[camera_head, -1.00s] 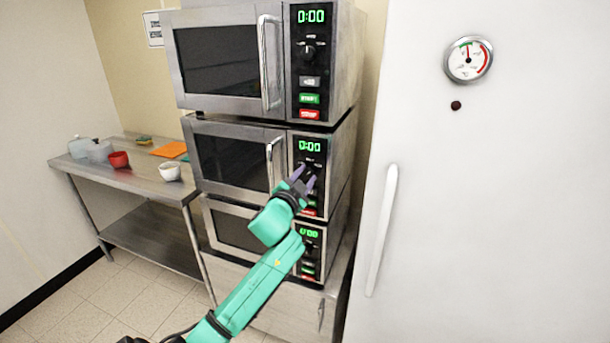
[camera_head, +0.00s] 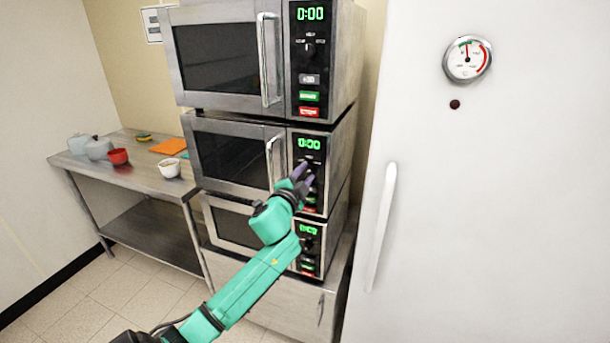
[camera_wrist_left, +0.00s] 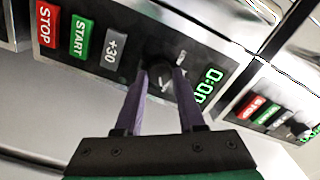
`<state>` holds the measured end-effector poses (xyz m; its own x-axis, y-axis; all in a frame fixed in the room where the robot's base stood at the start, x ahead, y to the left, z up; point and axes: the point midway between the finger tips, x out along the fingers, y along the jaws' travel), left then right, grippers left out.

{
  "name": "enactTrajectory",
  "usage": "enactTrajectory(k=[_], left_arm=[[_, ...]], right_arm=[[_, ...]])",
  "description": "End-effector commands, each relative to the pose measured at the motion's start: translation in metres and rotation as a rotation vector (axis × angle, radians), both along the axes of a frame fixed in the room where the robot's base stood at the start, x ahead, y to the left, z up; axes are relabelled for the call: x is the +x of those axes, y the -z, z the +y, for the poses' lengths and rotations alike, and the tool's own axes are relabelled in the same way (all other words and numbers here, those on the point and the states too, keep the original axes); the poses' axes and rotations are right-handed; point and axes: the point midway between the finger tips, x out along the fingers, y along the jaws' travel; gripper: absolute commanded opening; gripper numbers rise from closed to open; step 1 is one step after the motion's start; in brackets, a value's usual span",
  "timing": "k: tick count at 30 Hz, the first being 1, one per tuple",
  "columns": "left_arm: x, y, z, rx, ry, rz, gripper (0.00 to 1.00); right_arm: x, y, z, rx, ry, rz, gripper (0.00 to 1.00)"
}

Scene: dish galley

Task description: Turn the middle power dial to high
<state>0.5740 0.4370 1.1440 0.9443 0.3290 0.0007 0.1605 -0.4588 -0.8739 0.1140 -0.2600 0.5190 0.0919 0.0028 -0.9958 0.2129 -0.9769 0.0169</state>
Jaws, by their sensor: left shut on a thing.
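Three microwaves are stacked, and the middle microwave (camera_head: 238,160) has a black control panel with a green 0:00 display. Its black power dial (camera_wrist_left: 160,80) shows in the left wrist view between my two purple fingers. My left gripper (camera_wrist_left: 165,78) is shut on that dial. In the head view the left gripper (camera_head: 302,172) covers the dial, so its setting cannot be read there. The wrist view shows a pale mark on the dial, but its label is unclear. My right gripper is in neither view.
The top microwave (camera_head: 215,58) and bottom microwave (camera_head: 231,225) have similar panels. A white fridge door (camera_head: 480,200) with a gauge (camera_head: 467,60) stands to the right. A steel table (camera_head: 135,178) with bowls stands to the left.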

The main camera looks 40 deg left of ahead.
Motion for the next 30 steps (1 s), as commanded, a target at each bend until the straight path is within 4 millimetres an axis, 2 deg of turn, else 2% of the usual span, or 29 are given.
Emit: enactTrajectory(k=[2, 3, 5, 6, 15, 19, 23, 30], left_arm=[[0.0, 0.0, 0.0, 0.002, 0.0, 0.0, 0.0], [0.0, 0.0, 0.0, 0.002, -0.001, 0.0, 0.42], [0.0, 0.0, 0.0, 0.001, -0.001, 0.0, 0.65], [0.0, 0.0, 0.0, 0.001, -0.001, 0.0, 0.68], [-0.001, 0.0, 0.0, -0.001, -0.001, 0.0, 0.68], [-0.012, 0.003, -0.004, 0.0, 0.0, 0.001, 0.68], [-0.038, 0.005, -0.014, -0.001, 0.002, 0.003, 0.68], [-0.105, 0.006, -0.037, -0.002, 0.0, 0.004, 0.68]], right_arm=[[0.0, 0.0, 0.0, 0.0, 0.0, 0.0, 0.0], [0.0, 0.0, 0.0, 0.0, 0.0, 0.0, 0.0], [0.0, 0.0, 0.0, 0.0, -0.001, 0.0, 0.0], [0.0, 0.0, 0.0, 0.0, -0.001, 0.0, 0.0], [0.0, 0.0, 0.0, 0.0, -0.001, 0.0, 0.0], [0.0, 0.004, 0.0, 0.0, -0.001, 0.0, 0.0], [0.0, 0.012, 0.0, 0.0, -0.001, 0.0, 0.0], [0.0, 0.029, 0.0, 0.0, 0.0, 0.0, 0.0]])
